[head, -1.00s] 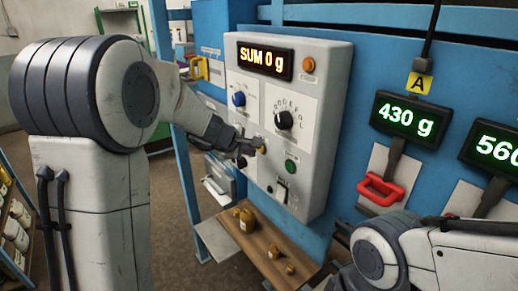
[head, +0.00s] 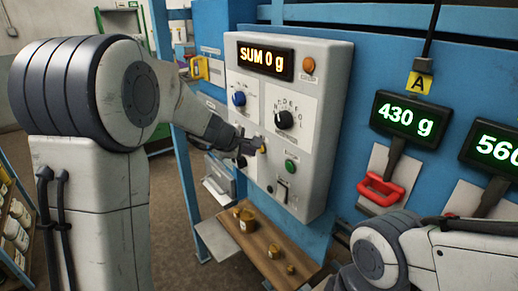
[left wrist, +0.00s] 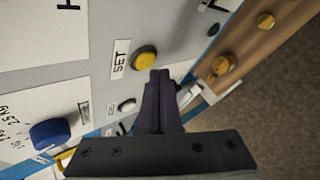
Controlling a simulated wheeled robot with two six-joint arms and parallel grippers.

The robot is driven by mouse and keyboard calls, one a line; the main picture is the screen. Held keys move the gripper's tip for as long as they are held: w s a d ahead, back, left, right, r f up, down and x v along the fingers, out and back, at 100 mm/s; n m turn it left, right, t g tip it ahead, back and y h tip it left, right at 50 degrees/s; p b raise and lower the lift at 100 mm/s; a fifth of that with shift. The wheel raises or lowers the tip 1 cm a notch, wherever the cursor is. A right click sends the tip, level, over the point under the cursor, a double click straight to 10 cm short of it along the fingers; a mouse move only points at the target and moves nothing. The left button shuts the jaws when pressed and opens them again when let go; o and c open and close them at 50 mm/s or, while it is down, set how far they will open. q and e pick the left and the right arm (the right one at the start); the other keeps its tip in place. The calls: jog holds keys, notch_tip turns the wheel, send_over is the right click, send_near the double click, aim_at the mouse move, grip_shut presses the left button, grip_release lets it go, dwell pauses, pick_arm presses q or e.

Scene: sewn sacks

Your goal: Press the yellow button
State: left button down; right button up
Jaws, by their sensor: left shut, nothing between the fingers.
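The yellow button (head: 262,149) is on the front of the grey control panel (head: 322,150), and my left gripper (head: 254,146) is right at it in the head view. In the left wrist view the yellow button (left wrist: 145,59) has a dark ring and sits beside a "SET" label. My left gripper (left wrist: 160,76) is shut and empty there, its tips just below and right of the button. I cannot tell whether they touch it. My right arm shows at the lower right of the head view, but its gripper is out of view.
The panel also carries a "SUM 0 g" display (head: 265,59), an orange lamp (head: 309,65), a blue knob (head: 239,99), a black dial (head: 284,119) and a green button (head: 291,166). Brass weights (head: 274,251) stand on a wooden shelf (head: 254,262) below. A red handle (head: 380,190) is right.

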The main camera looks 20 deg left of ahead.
pick_arm(q)
jog(key=shift+w+d, duration=0.1)
dwell(0.7)
jog(key=shift+w+d, duration=0.15)
jog(key=shift+w, duration=0.05)
jog(key=shift+w+d, duration=0.3)
dwell(1.1)
jog(key=shift+a, duration=0.1)
jog(key=shift+s+a+b, duration=0.3)
jog(key=shift+s+a, duration=0.15)
jog(key=shift+s, duration=0.2)
jog(key=shift+s, duration=0.1)
jog(key=s+a+b, duration=0.1)
jog(key=s, duration=0.1)
jog(key=s+a+b, duration=0.1)
jog(key=a, duration=0.1)
jog(key=shift+s, duration=0.4)
